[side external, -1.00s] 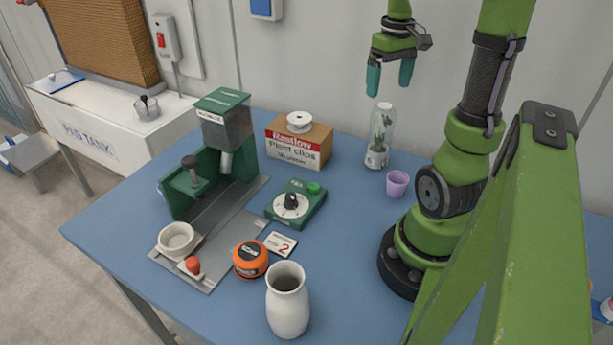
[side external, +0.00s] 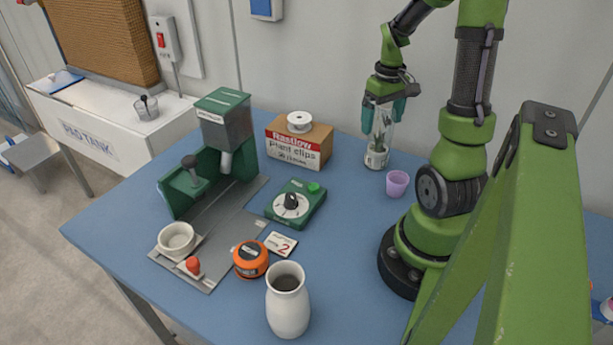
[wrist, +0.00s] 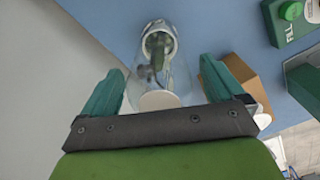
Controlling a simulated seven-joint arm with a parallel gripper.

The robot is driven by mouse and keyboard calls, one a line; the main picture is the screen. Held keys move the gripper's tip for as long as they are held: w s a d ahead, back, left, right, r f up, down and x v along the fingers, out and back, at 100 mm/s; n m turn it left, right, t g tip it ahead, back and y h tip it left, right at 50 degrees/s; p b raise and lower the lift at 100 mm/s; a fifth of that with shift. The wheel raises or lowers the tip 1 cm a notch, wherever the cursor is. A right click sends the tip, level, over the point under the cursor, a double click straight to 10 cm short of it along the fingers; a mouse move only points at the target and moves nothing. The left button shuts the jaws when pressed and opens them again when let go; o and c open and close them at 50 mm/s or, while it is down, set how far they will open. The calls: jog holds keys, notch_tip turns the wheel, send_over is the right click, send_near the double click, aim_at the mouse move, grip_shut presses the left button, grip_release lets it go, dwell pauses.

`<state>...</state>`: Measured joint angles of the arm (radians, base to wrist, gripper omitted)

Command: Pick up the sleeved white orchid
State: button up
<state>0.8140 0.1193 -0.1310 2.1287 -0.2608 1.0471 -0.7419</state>
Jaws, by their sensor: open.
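The sleeved white orchid (side external: 377,151) stands upright at the back of the blue table, a clear sleeve around green leaves with a labelled pot at the bottom. My gripper (side external: 383,118) is open around the sleeve's upper part, one finger on each side. In the wrist view, the sleeve (wrist: 158,66) runs between the two teal fingers of my gripper (wrist: 158,88), with visible gaps beside it. The flower itself is hard to make out, as the gripper covers the top in the side view.
A lilac cup (side external: 397,184) stands close to the orchid's right. A plant clips box (side external: 299,145) with a white spool on top stands to its left. A green dial box (side external: 296,204) and white vase (side external: 287,303) are nearer the front.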

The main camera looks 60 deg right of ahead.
jog(key=c, duration=1.6)
